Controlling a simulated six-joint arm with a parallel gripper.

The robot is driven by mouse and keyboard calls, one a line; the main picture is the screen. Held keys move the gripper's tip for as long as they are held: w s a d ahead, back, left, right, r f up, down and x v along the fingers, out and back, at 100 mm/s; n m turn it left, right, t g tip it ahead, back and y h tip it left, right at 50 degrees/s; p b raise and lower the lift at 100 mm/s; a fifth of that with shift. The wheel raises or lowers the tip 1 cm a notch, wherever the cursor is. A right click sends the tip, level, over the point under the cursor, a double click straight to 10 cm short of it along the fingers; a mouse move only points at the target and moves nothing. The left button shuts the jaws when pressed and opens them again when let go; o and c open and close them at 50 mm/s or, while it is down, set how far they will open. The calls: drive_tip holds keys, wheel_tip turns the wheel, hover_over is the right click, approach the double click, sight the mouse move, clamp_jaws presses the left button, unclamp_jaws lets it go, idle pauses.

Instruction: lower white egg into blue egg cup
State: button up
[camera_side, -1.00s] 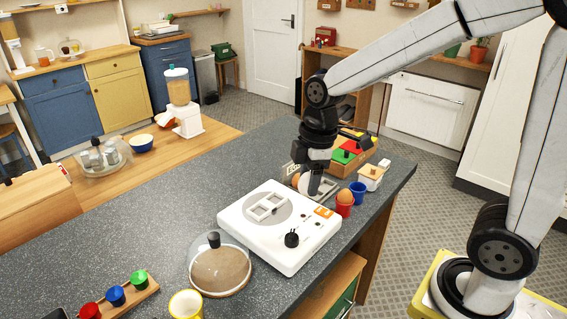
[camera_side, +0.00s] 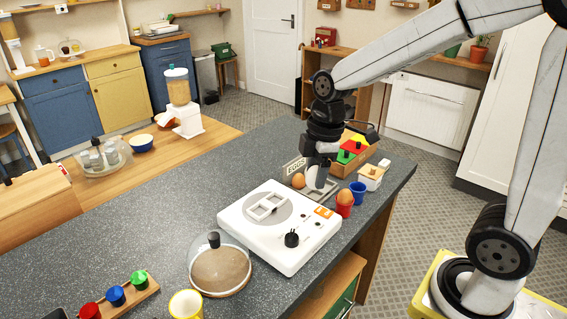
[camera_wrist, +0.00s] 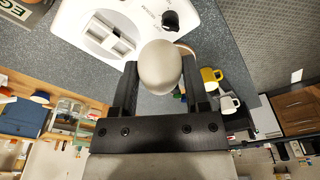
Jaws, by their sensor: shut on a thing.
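My gripper (camera_wrist: 160,85) is shut on the white egg (camera_wrist: 160,67), which sits between the two black fingers in the wrist view. In the side view my gripper (camera_side: 318,178) is over the egg tray (camera_side: 327,191), and I cannot make out the white egg there. The blue egg cup (camera_side: 357,193) stands on the counter to the right of my gripper and looks empty. I cannot find that cup in the wrist view. A red egg cup (camera_side: 344,210) holding a brown egg (camera_side: 345,197) stands just left of the blue cup.
Another brown egg (camera_side: 298,180) sits in the tray, by an EGGS sign (camera_side: 294,166). A white appliance (camera_side: 279,226) stands in front. A wooden box with coloured pieces (camera_side: 349,155) and a small white lidded box (camera_side: 370,178) are behind. The counter's right edge is near the cups.

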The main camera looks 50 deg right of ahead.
drive_tip(key=d+f, duration=0.4)
drive_tip(key=d, duration=0.7)
drive_tip(key=d+f, duration=0.5)
drive_tip(key=d, duration=0.6)
drive_tip(key=shift+w+d, duration=0.2)
drive_tip(key=shift+d, duration=0.1)
idle(0.4)
drive_tip(key=shift+f, duration=0.9)
drive_tip(key=shift+f, duration=1.95)
idle(2.2)
